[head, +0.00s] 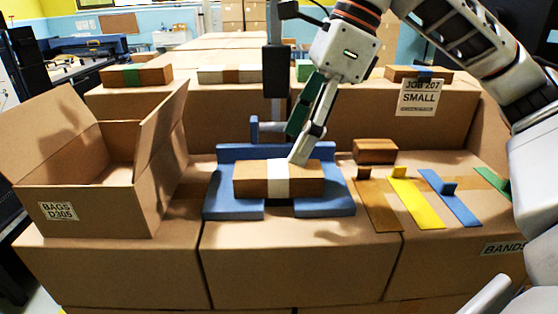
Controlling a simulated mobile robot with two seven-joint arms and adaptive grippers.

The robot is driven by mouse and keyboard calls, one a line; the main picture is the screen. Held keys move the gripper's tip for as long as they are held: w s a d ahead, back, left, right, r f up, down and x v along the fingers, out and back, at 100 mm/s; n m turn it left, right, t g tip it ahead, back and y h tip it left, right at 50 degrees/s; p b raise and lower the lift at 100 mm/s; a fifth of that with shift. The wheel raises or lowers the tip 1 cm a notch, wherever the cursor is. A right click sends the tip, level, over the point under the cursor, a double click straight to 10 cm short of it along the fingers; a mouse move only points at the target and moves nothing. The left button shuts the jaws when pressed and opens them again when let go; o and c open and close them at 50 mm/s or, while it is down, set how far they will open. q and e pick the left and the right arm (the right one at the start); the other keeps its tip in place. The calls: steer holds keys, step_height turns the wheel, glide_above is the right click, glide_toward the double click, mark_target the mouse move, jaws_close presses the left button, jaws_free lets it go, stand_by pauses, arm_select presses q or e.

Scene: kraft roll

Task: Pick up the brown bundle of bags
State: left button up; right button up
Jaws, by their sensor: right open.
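A brown bundle of bags (250,180) with a white band around its middle lies flat on a blue fixture (235,207) on the front row of boxes. My right gripper (299,148) comes down from above, its fingers pointing at the bundle. One finger's tip is at the bundle's top near the white band; I cannot tell whether it touches. The gripper is open, seen nearly side-on, with nothing held. My left gripper is not in view.
An open carton marked BAGS (75,212) stands at the left. Colored bands, including a yellow strip (416,199) and a blue strip (449,199), lie at the right beside a small brown block (375,151). More banded bundles (136,76) sit on boxes behind.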

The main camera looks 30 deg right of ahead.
mark_target(280, 167)
steer(key=shift+w+d, duration=0.15)
steer(key=shift+w, duration=0.05)
steer(key=shift+f, duration=0.2)
steer(key=shift+a+f, duration=0.5)
steer(key=shift+f, duration=0.3)
steer(key=shift+x, duration=2.8)
steer(key=shift+a+r, duration=0.1)
steer(key=c, duration=1.3)
